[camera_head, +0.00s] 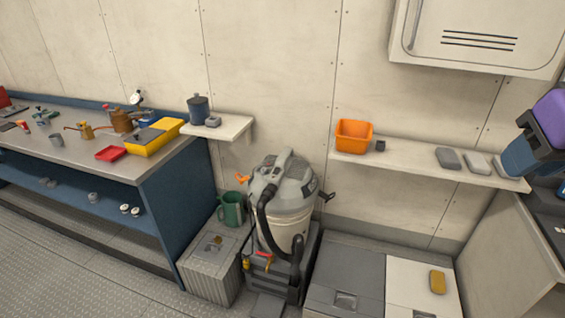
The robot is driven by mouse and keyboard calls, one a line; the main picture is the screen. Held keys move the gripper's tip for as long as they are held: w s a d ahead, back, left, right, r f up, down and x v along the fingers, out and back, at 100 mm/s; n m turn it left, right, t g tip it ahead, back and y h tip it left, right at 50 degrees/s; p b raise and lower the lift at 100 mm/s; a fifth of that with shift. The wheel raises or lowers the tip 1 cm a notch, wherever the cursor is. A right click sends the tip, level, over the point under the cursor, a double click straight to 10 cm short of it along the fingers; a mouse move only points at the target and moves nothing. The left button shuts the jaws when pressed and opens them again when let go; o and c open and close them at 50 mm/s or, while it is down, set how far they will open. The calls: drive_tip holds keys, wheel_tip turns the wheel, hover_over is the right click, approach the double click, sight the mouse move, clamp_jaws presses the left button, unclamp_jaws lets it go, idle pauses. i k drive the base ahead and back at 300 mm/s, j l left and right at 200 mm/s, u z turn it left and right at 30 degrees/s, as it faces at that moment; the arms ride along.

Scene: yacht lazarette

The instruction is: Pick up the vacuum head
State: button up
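A grey canister vacuum stands on a dark base in the middle of the view. Its rounded grey head (284,182) sits on the pale drum (290,232), with a handle on top and a black hose hanging down the front. A flat dark grey piece (267,305) lies on the floor in front of the base; I cannot tell if it belongs to the vacuum. A purple and dark part, which looks like my arm, shows at the right edge, far from the vacuum. I cannot make out my fingers or anything held.
A blue workbench (180,190) with tools and a yellow box (154,138) stands left. A wall shelf (410,169) with an orange bin (353,135) is right, above low lockers (345,270). Floor is clear front left.

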sight(295, 188)
drive_tip(key=i+j+z, duration=0.1)
drive_tip(key=j, duration=0.25)
drive_tip(key=i+j, duration=0.3)
drive_tip(key=i+j+z, duration=0.15)
drive_tip(key=j, duration=0.25)
drive_tip(key=i+j+z, duration=0.1)
drive_tip(key=i+j, duration=0.15)
drive_tip(key=i+j+z, duration=0.1)
drive_tip(key=j, duration=0.4)
drive_tip(key=i+j, duration=0.25)
drive_tip(key=j, duration=0.15)
drive_tip(key=i+j+z, duration=0.15)
drive_tip(key=j, duration=0.25)
